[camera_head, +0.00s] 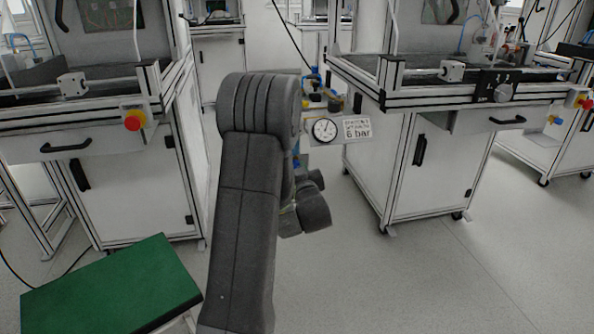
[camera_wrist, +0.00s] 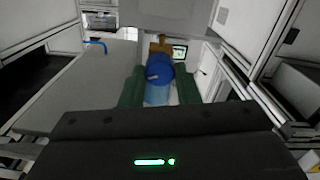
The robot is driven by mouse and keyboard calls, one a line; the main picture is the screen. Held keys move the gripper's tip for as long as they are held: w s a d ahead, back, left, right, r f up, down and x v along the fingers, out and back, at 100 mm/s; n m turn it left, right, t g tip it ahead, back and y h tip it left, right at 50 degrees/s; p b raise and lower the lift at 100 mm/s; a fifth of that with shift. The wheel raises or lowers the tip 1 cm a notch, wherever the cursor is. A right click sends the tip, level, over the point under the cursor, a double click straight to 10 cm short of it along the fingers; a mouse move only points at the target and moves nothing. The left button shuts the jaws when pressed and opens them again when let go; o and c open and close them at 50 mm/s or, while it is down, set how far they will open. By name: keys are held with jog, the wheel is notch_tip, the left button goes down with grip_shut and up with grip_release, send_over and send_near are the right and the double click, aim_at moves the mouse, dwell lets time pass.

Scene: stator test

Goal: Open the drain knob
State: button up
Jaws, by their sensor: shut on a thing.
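A blue round knob (camera_wrist: 159,72), which looks like the drain knob, shows in the middle of the wrist view with a small light mark on it. A paler blue part (camera_wrist: 157,96) lies just below it in the picture. My gripper (camera_wrist: 160,82) has its two green fingers on either side of the blue knob, shut on it. The exact contact is hard to see. In the head view my grey arm hides the gripper and most of the knob's surroundings.
A pressure gauge (camera_head: 324,130) and a "6 bar" label (camera_head: 357,128) sit beside my arm, at the air unit (camera_head: 322,92). White workbench cabinets stand left (camera_head: 140,185) and right (camera_head: 440,170). A green-topped stool or table (camera_head: 110,290) is at lower left. The floor at right is clear.

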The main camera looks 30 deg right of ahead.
jog(key=shift+n, duration=4.5)
jog(key=o, duration=1)
jog(key=shift+a, duration=0.1)
jog(key=shift+c, duration=0.2)
jog(key=shift+s, duration=0.1)
jog(key=p+v, duration=0.2)
jog(key=v, duration=1.1)
jog(key=shift+s, duration=0.3)
